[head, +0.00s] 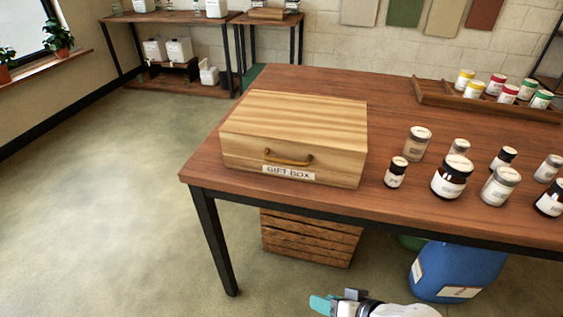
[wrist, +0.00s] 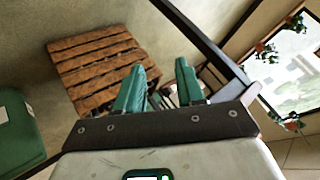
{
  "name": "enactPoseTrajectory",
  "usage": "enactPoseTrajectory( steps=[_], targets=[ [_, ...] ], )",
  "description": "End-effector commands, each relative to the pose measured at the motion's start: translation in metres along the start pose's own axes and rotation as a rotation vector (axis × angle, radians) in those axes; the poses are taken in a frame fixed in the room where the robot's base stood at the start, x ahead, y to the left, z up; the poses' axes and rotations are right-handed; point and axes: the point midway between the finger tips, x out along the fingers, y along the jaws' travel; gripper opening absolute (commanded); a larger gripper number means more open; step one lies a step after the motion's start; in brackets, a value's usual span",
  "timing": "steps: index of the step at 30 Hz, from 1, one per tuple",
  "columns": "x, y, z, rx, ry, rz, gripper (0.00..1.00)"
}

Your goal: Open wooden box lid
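The wooden box (head: 295,135) sits on the left end of the brown table. Its lid (head: 300,115) is closed. A brass-coloured handle (head: 288,158) is on the front, above a label reading GIFT BOX (head: 288,173). My gripper shows at the bottom edge of the head view (head: 322,303), low in front of the table and below the tabletop, well apart from the box. In the wrist view my gripper (wrist: 158,82) has its two teal fingers spread with nothing between them. The box does not show in the wrist view.
The table (head: 205,172) has a front edge and dark leg (head: 213,240) near my arm. Several jars (head: 450,176) stand right of the box. A slatted crate (head: 308,238) and a blue drum (head: 455,268) are under the table. The floor at left is clear.

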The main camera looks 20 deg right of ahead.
Motion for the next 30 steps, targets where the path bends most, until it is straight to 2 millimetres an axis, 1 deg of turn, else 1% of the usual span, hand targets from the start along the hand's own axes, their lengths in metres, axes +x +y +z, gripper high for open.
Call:
enactPoseTrajectory(
  steps=[1, 2, 5, 6, 8, 9, 12, 13, 16, 18, 21, 26, 30],
  targets=[
    [-0.003, -0.013, -0.016, 0.036, 0.046, -0.042, 0.38],
    [-0.004, -0.02, -0.026, 0.062, 0.077, -0.072, 0.38],
    [-0.01, -0.048, -0.064, 0.175, 0.202, -0.195, 0.38],
    [-0.014, -0.06, -0.083, 0.234, 0.259, -0.254, 0.38],
    [-0.024, -0.076, -0.111, 0.33, 0.348, -0.346, 0.38],
    [-0.03, -0.085, -0.129, 0.395, 0.403, -0.405, 0.38],
    [-0.047, -0.097, -0.164, 0.539, 0.516, -0.528, 0.38],
    [-0.052, -0.099, -0.172, 0.575, 0.542, -0.557, 0.38],
    [-0.063, -0.102, -0.191, 0.668, 0.609, -0.63, 0.38],
    [-0.067, -0.102, -0.199, 0.704, 0.636, -0.658, 0.38],
    [-0.068, -0.103, -0.205, 0.726, 0.651, -0.675, 0.38],
    [-0.058, -0.109, -0.218, 0.726, 0.651, -0.677, 0.38],
    [-0.042, -0.118, -0.237, 0.724, 0.651, -0.676, 0.38]
  ],
)
